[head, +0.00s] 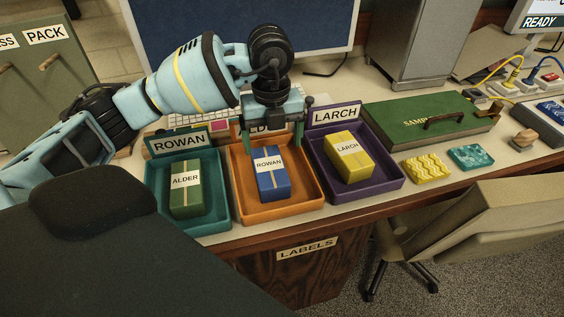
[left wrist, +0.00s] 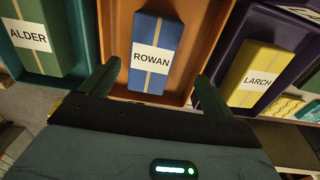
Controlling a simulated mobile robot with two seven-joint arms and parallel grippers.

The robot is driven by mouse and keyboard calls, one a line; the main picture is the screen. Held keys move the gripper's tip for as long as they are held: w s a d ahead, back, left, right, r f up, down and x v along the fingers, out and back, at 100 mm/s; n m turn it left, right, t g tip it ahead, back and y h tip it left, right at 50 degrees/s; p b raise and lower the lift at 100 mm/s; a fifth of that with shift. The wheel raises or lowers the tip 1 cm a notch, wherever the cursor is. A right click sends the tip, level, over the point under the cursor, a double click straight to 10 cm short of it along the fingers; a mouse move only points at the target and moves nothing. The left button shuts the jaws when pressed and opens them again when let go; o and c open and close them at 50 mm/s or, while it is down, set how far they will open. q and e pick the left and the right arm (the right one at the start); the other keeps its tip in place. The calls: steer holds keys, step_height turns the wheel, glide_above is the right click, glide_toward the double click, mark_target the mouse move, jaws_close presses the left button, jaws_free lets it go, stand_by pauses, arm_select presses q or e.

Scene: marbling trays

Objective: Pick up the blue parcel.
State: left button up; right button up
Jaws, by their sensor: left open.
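The blue parcel (head: 274,187) has a tan band and a label reading ROWAN. It lies in the orange tray (head: 280,211), whose sign is mostly hidden behind my gripper. My left gripper (head: 275,148) is open and empty above the back part of the orange tray, pointing down. In the left wrist view the blue parcel (left wrist: 154,40) shows ahead of and between the two open fingers (left wrist: 155,90), apart from them. My right gripper is not in view.
A teal tray (head: 212,220) signed ROWAN holds a green parcel (head: 187,203) labelled ALDER. A purple tray (head: 384,190) signed LARCH holds a yellow parcel (head: 350,165) labelled LARCH. A green case (head: 420,125) and two patterned blocks lie to the right.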

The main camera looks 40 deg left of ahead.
mark_target(270, 165)
arm_select(q)
steer(key=shift+s+a+r, duration=0.1)
steer(key=shift+r, duration=0.05)
steer(key=shift+s+f, duration=0.2)
steer(key=shift+s, duration=0.35)
steer(key=shift+w+f, duration=0.1)
steer(key=shift+f, duration=0.8)
steer(key=shift+w+f, duration=0.1)
steer(key=shift+f, duration=0.05)
steer(key=shift+s+f, duration=0.2)
steer(key=shift+f, duration=0.1)
steer(key=shift+s+f, duration=0.2)
steer(key=shift+f, duration=2.1)
steer(key=c, duration=0.6)
steer(key=shift+r, duration=0.1)
steer(key=c, duration=0.7)
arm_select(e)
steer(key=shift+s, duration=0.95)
